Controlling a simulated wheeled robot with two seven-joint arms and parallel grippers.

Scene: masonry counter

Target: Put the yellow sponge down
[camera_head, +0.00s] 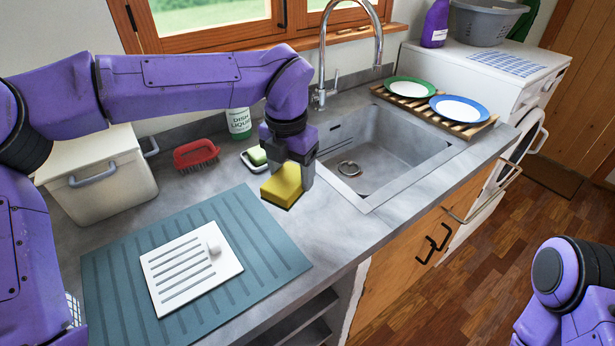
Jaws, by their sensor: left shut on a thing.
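The yellow sponge (283,187) is a small block with a darker underside, near the middle of the head view, left of the sink. My left gripper (291,172) comes down over it from above and is shut on it. The sponge is close to the grey counter (330,222); I cannot tell whether it touches it. My right arm shows at the lower right, but its gripper is out of view.
A blue-green ribbed mat (103,283) with a white slotted lid (191,262) lies to the left. A soap dish (245,161), red brush (195,153) and bottle (239,122) stand behind. The sink (375,138) is to the right, with a plate rack (455,122) beyond. Bare counter lies in front of the sponge.

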